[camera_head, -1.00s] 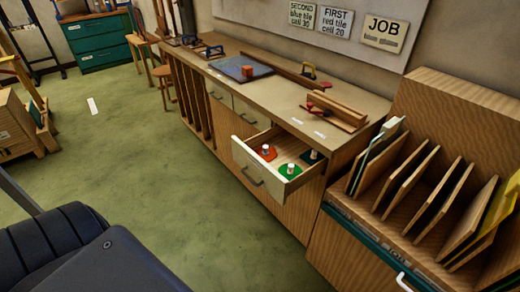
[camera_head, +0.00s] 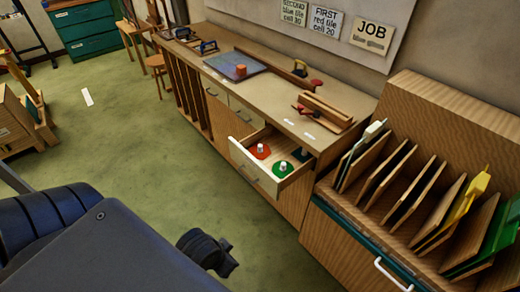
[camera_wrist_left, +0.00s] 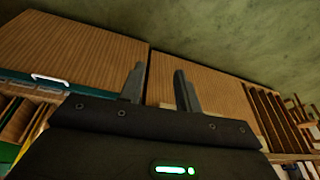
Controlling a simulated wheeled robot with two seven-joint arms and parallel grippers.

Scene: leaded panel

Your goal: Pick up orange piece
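An orange-red piece with a white knob (camera_head: 260,151) lies in the open drawer (camera_head: 262,178) of the long workbench. A green piece with a white knob (camera_head: 283,168) lies beside it, nearer the drawer's front right. A dark piece (camera_head: 301,155) sits toward the back of the drawer, partly hidden. A small orange-red block (camera_head: 241,70) stands on a blue-grey board on the bench top. My left gripper (camera_wrist_left: 158,85) is open and empty in the left wrist view, with wooden cabinet fronts beyond its fingers. My right gripper is not in view.
A slotted rack (camera_head: 420,190) with several upright sheets stands right of the drawer. A wooden jig with red clamps (camera_head: 325,112) lies on the bench top (camera_head: 270,98) above it.

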